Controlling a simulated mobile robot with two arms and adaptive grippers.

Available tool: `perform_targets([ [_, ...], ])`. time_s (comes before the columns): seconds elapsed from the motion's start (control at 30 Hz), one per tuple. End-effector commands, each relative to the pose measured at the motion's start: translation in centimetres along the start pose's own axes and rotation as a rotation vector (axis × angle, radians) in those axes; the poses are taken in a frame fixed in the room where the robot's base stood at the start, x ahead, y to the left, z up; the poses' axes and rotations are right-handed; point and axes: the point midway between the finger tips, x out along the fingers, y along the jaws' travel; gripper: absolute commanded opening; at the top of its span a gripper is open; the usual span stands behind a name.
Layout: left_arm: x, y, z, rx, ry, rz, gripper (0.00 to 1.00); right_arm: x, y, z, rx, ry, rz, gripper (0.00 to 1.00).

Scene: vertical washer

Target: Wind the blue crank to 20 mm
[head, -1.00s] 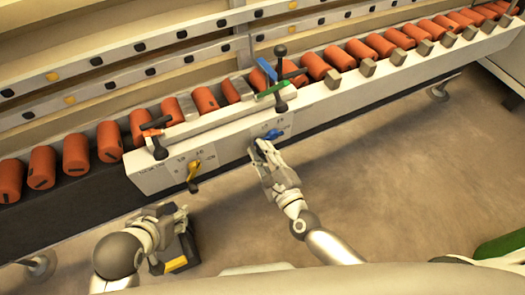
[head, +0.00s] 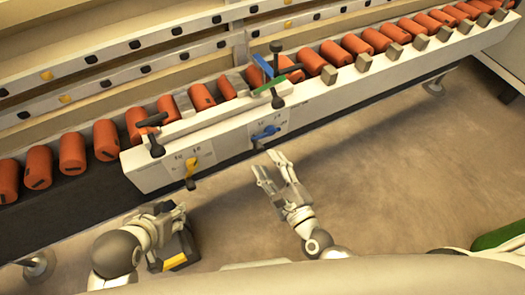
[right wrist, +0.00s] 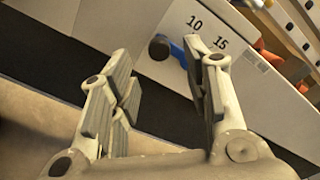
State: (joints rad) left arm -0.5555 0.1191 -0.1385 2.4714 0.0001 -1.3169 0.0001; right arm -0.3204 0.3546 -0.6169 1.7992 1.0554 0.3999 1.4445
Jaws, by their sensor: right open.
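The blue crank (head: 266,132) is on the front face of the white machine box, right of a yellow crank (head: 192,168). Its dark knob points to the lower left in the head view. In the right wrist view the blue crank (right wrist: 180,54) shows beside the printed numbers 10 and 15, partly behind a finger. I cannot read its exact setting. My right gripper (head: 267,170) is open and empty, just below and apart from the crank. My left gripper (head: 180,220) is at the lower left, far from the crank; its jaws are unclear.
Red-orange cans (head: 106,140) stand in a row along the conveyor. Black-knobbed posts with a blue plate (head: 262,66) and a green plate (head: 269,85) rise above the box.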

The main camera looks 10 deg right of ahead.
Motion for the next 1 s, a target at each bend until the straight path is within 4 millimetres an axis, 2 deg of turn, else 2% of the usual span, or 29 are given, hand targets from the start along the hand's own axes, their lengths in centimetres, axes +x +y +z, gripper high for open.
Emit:
perform_targets([
  [0.1, 0.0, 0.0, 0.0, 0.0, 0.0, 0.001, 0.4, -2.6, 0.1, -0.1, -0.002, 0.001, 0.004, 0.44],
  [0.33, 0.0, 0.1, 0.0, -0.001, 0.0, 0.001, 0.4, -5.4, 0.0, 0.0, 0.0, 0.0, 0.001, 0.44],
  [1.0, 0.0, 0.1, 0.0, -0.001, 0.0, 0.001, 0.4, -5.8, 0.0, 0.1, -0.002, -0.002, 0.0, 0.44],
])
